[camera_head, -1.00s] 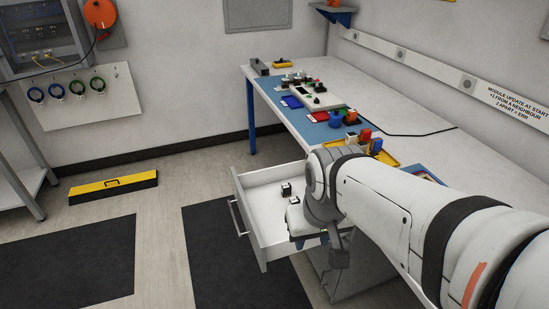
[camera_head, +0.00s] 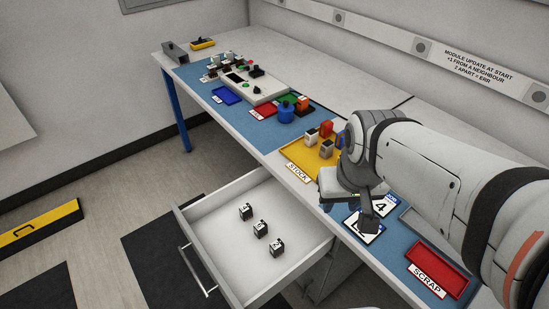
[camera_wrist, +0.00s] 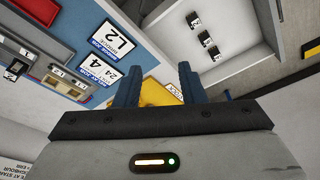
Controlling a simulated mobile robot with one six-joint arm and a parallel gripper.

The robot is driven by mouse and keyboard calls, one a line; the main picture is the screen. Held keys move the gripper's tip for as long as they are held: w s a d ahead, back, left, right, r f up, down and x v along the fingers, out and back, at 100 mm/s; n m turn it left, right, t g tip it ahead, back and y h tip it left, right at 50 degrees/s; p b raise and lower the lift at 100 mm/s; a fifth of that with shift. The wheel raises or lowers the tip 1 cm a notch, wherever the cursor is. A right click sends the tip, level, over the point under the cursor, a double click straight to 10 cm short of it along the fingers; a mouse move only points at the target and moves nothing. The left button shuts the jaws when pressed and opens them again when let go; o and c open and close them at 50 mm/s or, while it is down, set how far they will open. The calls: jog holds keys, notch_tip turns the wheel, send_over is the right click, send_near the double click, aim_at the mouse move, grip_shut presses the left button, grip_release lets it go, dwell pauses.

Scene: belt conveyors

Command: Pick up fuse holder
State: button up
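Nothing in view is labelled as a fuse holder, and I cannot tell which part it is. Three small black-and-white modules lie apart in the open white drawer: a far one (camera_head: 245,211), a middle one (camera_head: 260,229) and a near one (camera_head: 277,247). They also show at the upper right of the wrist view. Several orange, white and blue parts stand in the yellow STOCK tray (camera_head: 297,153). My gripper (camera_wrist: 157,84) is open and empty in the wrist view, with part of the yellow tray seen between its fingers.
The drawer (camera_head: 208,262) sticks out from the bench front. On the blue mat are job cards (camera_head: 364,224), a red SCRAP tray (camera_head: 438,269), a blue tray (camera_head: 227,96) and a panel with knobs (camera_head: 258,89). A yellow-and-black bar (camera_head: 40,228) lies on the floor.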

jog(key=shift+s+a+r, duration=0.1)
jog(key=shift+s+a, duration=0.1)
jog(key=shift+o, duration=1.4)
jog(key=shift+w+a+f, duration=0.1)
jog(key=shift+w+f, duration=0.25)
jog(key=shift+o, duration=1.4)
jog(key=shift+n+g, duration=0.3)
jog(key=shift+n, duration=0.3)
jog(key=w+f, duration=0.1)
jog(key=w+f+b, duration=0.1)
jog(key=f, duration=0.1)
jog(key=shift+w+f+b, duration=0.25)
jog(key=shift+w+b, duration=0.05)
jog(key=shift+w, duration=0.1)
jog(key=n+g+b, duration=0.2)
jog(key=n+b, duration=0.3)
jog(key=b, duration=0.1)
send_over(277, 244)
jog(key=f, duration=2.5)
jog(key=shift+w+f, duration=0.25)
jog(key=shift+f, duration=0.1)
jog(key=shift+s+f, duration=0.15)
jog(key=shift+f, duration=1.95)
jog(key=shift+s+f, duration=0.15)
jog(key=shift+f, duration=1.95)
